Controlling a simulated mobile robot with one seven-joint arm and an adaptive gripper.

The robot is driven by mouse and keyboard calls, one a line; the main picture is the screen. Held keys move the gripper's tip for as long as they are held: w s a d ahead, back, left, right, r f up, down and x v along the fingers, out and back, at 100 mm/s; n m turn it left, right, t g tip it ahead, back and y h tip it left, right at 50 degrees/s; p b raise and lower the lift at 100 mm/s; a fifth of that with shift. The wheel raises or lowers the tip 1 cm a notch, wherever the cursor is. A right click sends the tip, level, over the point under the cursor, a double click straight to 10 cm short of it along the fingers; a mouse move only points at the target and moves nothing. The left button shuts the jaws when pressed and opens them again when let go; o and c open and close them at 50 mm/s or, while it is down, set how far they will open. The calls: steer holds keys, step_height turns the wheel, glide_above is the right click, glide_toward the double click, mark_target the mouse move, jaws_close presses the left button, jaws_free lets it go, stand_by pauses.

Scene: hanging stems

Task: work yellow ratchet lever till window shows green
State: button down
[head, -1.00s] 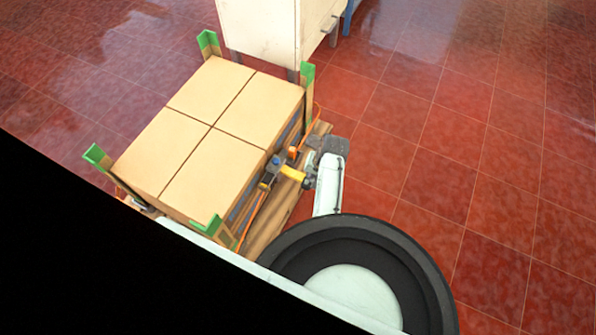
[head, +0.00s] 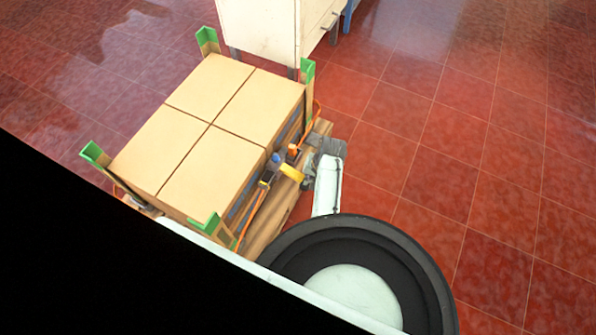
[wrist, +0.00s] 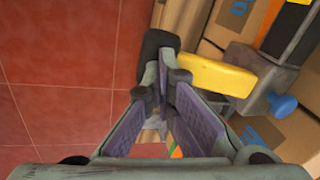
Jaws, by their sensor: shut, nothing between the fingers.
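The yellow lever (head: 292,173) sticks out from the ratchet on the near right side of the boxed load. In the wrist view the yellow lever (wrist: 215,74) lies just right of my fingertips. My gripper (wrist: 164,78) is shut and empty, its fingertips beside the lever's end; I cannot tell whether they touch it. In the head view my gripper (head: 309,163) is beside the lever, partly hidden by its own wrist. A blue knob (wrist: 282,104) sits on the ratchet body; it also shows in the head view (head: 276,158). No window colour can be made out.
An orange strap (head: 251,215) runs along the load's side. Cardboard boxes (head: 214,128) stand on a wooden pallet (head: 268,225) with green corner guards (head: 207,40). A white cabinet (head: 268,28) stands behind. The red tiled floor (head: 440,150) to the right is clear.

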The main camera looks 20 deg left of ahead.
steer(key=shift+b+x, duration=0.3)
steer(key=shift+x, duration=0.45)
steer(key=shift+a, duration=0.1)
steer(key=shift+r, duration=0.2)
steer(key=p+v, duration=0.3)
steer(key=shift+s+p, duration=0.1)
steer(key=shift+p, duration=0.3)
steer(key=shift+f, duration=0.15)
